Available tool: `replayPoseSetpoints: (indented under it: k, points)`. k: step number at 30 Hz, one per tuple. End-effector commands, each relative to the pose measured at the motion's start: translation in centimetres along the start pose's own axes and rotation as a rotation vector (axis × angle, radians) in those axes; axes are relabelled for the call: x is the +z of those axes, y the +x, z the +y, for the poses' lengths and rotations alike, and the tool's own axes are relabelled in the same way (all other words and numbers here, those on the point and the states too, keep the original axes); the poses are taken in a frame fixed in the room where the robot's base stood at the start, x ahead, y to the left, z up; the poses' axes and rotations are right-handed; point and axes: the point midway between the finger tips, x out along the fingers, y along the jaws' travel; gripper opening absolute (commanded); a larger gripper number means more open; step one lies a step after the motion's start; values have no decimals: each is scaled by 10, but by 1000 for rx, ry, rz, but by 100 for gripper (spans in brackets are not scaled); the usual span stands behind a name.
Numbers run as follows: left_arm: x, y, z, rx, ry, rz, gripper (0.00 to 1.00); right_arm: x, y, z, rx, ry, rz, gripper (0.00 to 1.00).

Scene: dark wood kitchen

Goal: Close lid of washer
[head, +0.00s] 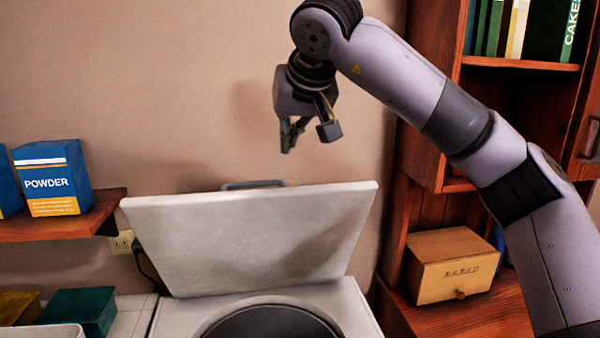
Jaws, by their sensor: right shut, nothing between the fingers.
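The washer (180,318) stands low in the middle of the view, its round dark opening (270,322) partly cut off by the bottom edge. Its pale lid (240,235) is raised, tilted back towards the wall behind. A grey bar (253,184) shows just above the lid's top edge. My right gripper (308,136) is above the lid's top edge, a little right of its middle and apart from it. It points down, shut and empty. My left gripper is not in view.
A blue powder box (52,180) sits on a wooden shelf (60,228) at the left. A wooden cabinet with a bread box (450,266) and books (515,28) stands at the right. Green and yellow boxes (78,310) are at the lower left.

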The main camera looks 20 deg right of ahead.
Motion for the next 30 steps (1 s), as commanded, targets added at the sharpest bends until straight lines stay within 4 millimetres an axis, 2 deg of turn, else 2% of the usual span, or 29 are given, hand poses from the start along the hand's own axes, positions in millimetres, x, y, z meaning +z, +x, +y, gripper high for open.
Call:
replayPoseSetpoints:
  k: [1, 3, 8, 11, 21, 30]
  points:
    - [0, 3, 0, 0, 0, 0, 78, -5, -8, 13, 46, -5, 17, 0]
    - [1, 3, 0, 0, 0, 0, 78, -9, -13, 24, 85, -11, 26, 0]
    - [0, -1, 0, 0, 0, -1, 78, -11, -5, 30, 103, -15, 24, 0]
    - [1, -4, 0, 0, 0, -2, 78, -11, 11, 32, 102, -15, 22, 0]
    - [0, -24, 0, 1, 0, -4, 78, -14, 84, 38, 99, -13, 21, 0]
    - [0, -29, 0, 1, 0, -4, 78, 18, 73, 36, 96, -15, 25, 0]
